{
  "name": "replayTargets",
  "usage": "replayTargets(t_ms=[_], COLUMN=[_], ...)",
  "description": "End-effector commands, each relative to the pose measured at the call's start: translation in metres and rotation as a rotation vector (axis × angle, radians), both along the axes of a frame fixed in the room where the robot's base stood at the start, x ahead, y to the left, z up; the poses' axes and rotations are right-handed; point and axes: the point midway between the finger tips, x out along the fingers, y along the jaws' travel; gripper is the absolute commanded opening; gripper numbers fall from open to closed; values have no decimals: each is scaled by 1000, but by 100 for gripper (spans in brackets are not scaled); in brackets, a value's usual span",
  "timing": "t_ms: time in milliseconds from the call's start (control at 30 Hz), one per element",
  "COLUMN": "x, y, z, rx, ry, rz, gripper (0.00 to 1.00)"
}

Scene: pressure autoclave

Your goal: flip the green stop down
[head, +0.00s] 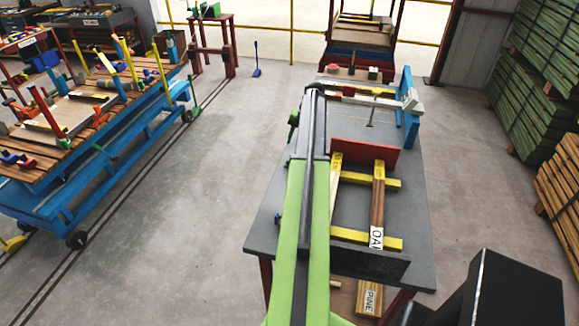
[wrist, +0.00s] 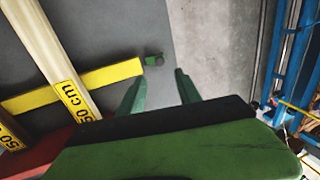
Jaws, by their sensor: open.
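The green stop (wrist: 153,60) is a small green piece near the edge of the dark grey table (wrist: 140,25), just off the end of a yellow bar (wrist: 100,82). Whether it stands up or lies flat is hard to tell at this size. My gripper (wrist: 160,75) is open and empty, with its two green fingers spread. In the wrist view the stop shows a little beyond the fingertips, between their lines and nearer the left finger. The gap in depth is unclear. In the head view I cannot make out the stop; my arm covers part of that table side.
On the table (head: 415,215) a red board (head: 365,155) stands behind planks, one marked OAK (head: 377,205), lying across yellow bars. A blue upright (head: 409,105) is at the back right. A blue cart (head: 120,150) stands left, with clear floor between.

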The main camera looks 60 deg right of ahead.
Motion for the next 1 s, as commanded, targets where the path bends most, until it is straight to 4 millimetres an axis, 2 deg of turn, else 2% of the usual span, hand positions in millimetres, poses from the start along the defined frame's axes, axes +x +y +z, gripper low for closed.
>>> replayTargets(t_ms=[33,300,433,533,800,1000], x=[3,18,24,26,27,27], y=[1,6,7,8,9,9], z=[-23,-77,-97,-103,-101,-101], rx=[0,0,0,0,1,1], ry=[0,0,0,0,0,0], rz=[0,1,1,1,1,1], gripper=[41,41,41,41,41,16])
